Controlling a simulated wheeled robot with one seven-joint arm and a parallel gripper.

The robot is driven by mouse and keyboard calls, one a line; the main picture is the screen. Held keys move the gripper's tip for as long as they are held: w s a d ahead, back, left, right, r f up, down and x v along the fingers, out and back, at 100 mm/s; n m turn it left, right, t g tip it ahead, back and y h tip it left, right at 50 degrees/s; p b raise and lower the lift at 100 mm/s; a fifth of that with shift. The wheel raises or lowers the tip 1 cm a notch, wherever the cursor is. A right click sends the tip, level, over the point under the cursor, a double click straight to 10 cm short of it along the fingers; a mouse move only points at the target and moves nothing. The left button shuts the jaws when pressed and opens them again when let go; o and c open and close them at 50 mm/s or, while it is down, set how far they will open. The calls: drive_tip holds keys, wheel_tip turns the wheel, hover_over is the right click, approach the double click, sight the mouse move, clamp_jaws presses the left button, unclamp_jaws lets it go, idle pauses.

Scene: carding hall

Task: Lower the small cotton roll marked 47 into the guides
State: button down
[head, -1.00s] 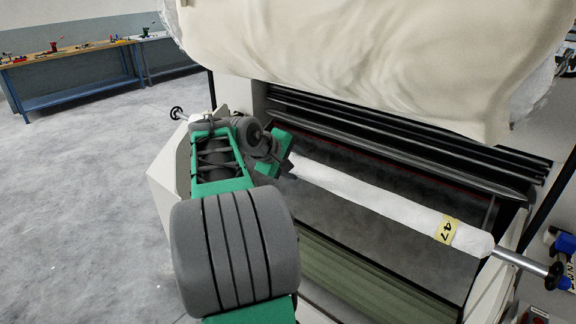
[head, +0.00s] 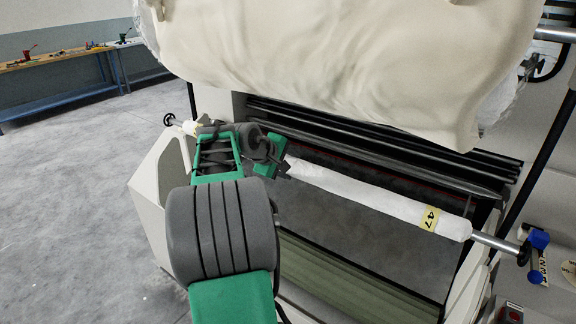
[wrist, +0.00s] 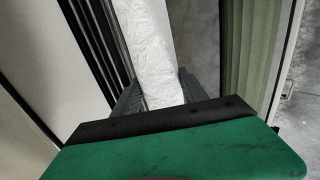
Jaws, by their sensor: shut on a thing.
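The small cotton roll (head: 375,197) is a long white cylinder with a yellow tag marked 47 near its right end. A metal shaft (head: 495,242) with a dark end sticks out of that end. My gripper (head: 285,168) is shut on the roll, left of the tag, and holds it across the front of the machine. In the wrist view the white roll (wrist: 150,45) runs between the two dark fingers (wrist: 158,92). My arm hides part of the roll's left side. The guides cannot be clearly told apart from the machine's frame.
A large cream cotton roll (head: 340,65) hangs over the machine, close above. Dark bars (head: 380,150) lie behind the small roll and a green ribbed surface (head: 340,275) below it. A blue clamp-like part (head: 538,240) is at the right. Floor is clear at left.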

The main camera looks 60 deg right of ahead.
drive_tip(key=shift+r, duration=0.2)
drive_tip(key=shift+f+b, duration=1.5)
drive_tip(key=shift+f, duration=1.5)
wheel_tip(320, 180, down, 6)
drive_tip(key=b, duration=0.3)
drive_tip(key=shift+f, duration=0.1)
drive_tip(key=shift+f+b, duration=1.4)
drive_tip(key=shift+f, duration=1.5)
wheel_tip(320, 180, down, 6)
drive_tip(key=b, duration=0.3)
